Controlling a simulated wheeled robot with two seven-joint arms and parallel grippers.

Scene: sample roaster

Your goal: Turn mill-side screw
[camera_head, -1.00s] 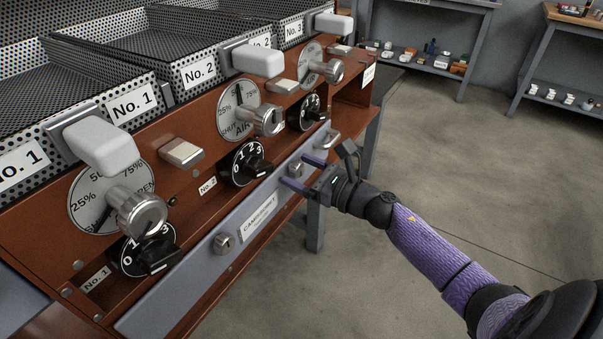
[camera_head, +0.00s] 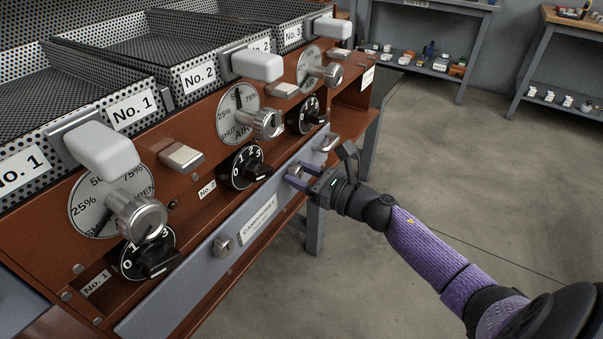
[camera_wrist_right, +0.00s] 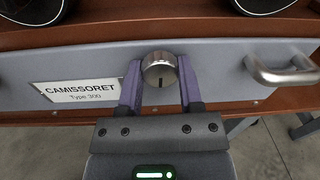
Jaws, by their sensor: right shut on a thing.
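The slotted metal screw (camera_wrist_right: 159,69) sits on the grey panel (camera_wrist_right: 224,56), to the right of the CAMISSORET label (camera_wrist_right: 79,92) in the right wrist view. Its slot stands about vertical. My right gripper (camera_wrist_right: 160,82) is shut on this screw, with one purple finger on each side of it. In the head view the right gripper (camera_head: 302,176) reaches the panel from the right, and its fingers partly hide the screw. A second metal screw (camera_head: 224,244) is on the panel left of the label. My left gripper is not in view.
A metal handle (camera_head: 326,142) is on the panel just right of the gripper. Black numbered dials (camera_head: 246,168) and metal knobs (camera_head: 267,123) stick out above. Perforated trays (camera_head: 130,105) are at the top. The floor (camera_head: 470,170) to the right is open.

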